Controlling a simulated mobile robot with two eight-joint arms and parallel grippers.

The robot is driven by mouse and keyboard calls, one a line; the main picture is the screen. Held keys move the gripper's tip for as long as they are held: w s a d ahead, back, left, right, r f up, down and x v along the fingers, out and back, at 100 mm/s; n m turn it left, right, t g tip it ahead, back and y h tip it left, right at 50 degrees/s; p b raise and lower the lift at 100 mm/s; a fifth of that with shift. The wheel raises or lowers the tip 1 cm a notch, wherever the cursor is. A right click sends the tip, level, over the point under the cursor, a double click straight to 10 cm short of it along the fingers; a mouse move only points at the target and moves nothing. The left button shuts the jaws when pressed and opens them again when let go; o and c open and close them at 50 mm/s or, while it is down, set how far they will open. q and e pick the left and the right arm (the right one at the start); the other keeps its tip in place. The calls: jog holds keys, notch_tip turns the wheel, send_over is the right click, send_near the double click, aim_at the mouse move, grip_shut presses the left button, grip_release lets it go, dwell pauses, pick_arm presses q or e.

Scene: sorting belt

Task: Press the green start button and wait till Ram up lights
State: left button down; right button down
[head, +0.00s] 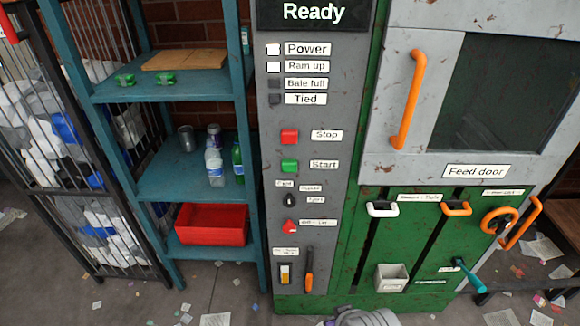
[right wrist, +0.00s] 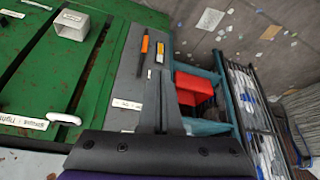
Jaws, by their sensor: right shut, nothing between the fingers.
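The green start button (head: 289,166) sits on the grey control panel (head: 330,225) beside its Start label, below the red stop button (head: 289,136). The Ram up lamp (head: 274,67) is bright white, like the Power lamp (head: 274,49) above it. The Bale full and Tied lamps are dark. The display (head: 313,12) reads "Ready". My right gripper (right wrist: 164,74) is shut and empty in the right wrist view, in front of the panel's lower part. The start button cannot be made out in that view. My left gripper is not in view.
A green-and-grey machine with a feed door (head: 405,100) and orange handle stands right of the panel. A teal shelf (head: 190,180) with bottles and a red bin (head: 212,224) stands left, beside a wire cage (head: 160,268) of waste. Scraps litter the floor.

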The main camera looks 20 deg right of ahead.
aim_at(289, 166)
dwell(0.4)
